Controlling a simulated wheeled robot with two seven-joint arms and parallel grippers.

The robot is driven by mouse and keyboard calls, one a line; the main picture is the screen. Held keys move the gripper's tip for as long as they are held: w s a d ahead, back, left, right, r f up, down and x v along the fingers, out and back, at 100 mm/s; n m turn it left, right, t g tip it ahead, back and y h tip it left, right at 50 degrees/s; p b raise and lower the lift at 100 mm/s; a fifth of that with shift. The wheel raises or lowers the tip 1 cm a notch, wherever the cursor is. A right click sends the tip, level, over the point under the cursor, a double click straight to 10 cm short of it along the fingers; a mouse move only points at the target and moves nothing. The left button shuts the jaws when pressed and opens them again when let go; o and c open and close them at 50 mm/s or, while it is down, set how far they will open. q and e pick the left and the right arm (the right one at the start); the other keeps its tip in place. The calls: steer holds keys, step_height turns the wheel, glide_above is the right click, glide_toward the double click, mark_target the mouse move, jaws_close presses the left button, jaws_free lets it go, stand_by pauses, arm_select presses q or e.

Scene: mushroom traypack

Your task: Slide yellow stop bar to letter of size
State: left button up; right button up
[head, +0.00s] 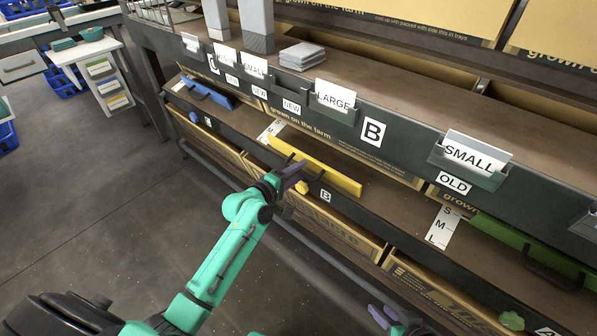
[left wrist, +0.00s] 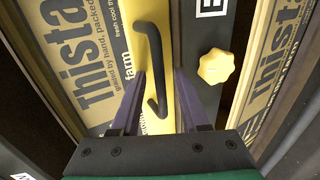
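The yellow stop bar (head: 325,172) lies on the lower shelf rail in bay B, below a LARGE card (head: 336,97). A white size strip (head: 270,131) sticks out by its left end; its letters are mostly hidden. My left gripper (head: 292,172) is at the front of the bar. In the left wrist view, the bar (left wrist: 160,125) has a black handle (left wrist: 155,60), and my open left gripper (left wrist: 162,105) has a finger on each side of the handle's near end. I cannot tell whether they touch. My right gripper (head: 386,317) is open and empty at the bottom edge, away from the bar.
A yellow knob (left wrist: 217,67) sits on the dark rail beside the bar. A blue bar (head: 207,93) is in the bay to the left and a green bar (head: 525,250) to the right, with an S M L strip (head: 442,227). The floor on the left is clear.

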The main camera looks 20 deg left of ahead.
arm_select(q)
steer(key=shift+s, duration=0.1)
steer(key=p+v, duration=0.3)
steer(key=v, duration=1.1)
steer(key=shift+s, duration=0.2)
arm_select(e)
steer(key=s+d+r+g+h, duration=0.2)
steer(key=s+d+r+g, duration=0.1)
steer(key=d, duration=0.4)
steer(key=shift+s+r+g+h, duration=0.35)
steer(key=shift+s+r, duration=0.25)
steer(key=shift+r, duration=0.35)
